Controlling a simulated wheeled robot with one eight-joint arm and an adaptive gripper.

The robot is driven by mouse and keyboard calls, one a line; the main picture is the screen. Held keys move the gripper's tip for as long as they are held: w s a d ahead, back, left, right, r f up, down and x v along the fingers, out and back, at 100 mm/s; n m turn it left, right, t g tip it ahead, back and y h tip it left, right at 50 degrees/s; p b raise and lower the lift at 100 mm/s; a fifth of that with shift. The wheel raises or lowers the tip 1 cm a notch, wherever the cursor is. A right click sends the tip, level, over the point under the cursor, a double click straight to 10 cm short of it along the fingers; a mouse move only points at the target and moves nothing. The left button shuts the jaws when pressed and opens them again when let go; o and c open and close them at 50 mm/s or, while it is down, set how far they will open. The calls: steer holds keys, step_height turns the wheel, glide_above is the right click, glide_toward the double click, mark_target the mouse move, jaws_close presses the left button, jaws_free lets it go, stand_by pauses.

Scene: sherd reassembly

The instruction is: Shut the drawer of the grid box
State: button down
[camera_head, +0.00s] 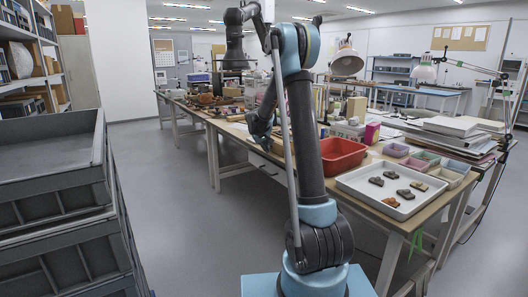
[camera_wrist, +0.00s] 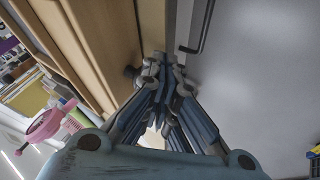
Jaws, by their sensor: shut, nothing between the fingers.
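My gripper (camera_head: 262,138) is shut and empty, at the long worktable's near edge. In the wrist view its closed fingertips (camera_wrist: 165,68) are close to a wooden edge. Beside them is a narrow pale front (camera_wrist: 184,22) with a dark bar handle (camera_wrist: 204,30); this looks like a drawer front. I cannot tell whether the fingers touch it or how far it stands out. In the head view a pale front (camera_head: 268,167) shows under the tabletop, partly behind my arm. I cannot make out the grid box for certain.
A red bin (camera_head: 342,154) and a white tray (camera_head: 392,188) with several sherds stand on the worktable, right of my arm. Stacked grey crates (camera_head: 52,180) stand close on the left. The floor (camera_head: 175,215) between crates and table is clear.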

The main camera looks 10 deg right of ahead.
stand_by(0.4)
steer(key=s+a+r, duration=0.6)
steer(key=s+r, duration=0.1)
steer(key=r, duration=0.1)
steer(key=s+d+r+m+g, duration=0.1)
steer(key=s+d, duration=0.2)
steer(key=s, duration=0.3)
steer(key=s+d+r, duration=0.1)
steer(key=s+d, duration=0.2)
steer(key=s, duration=0.4)
steer(key=s+d+m+g+y, duration=0.1)
steer(key=s+d, duration=0.1)
steer(key=s, duration=0.6)
steer(key=s+d, duration=0.2)
steer(key=s, duration=0.5)
steer(key=s+f, duration=0.4)
steer(key=s, duration=0.4)
steer(key=s+f+m+g+y, duration=0.1)
steer(key=s+f, duration=0.3)
steer(key=s, duration=0.4)
steer(key=s+f+g+y, duration=0.1)
steer(key=s+f, duration=0.3)
steer(key=s, duration=0.4)
steer(key=shift+s+f, duration=0.2)
steer(key=shift+f, duration=0.05)
steer(key=shift+d, duration=0.1)
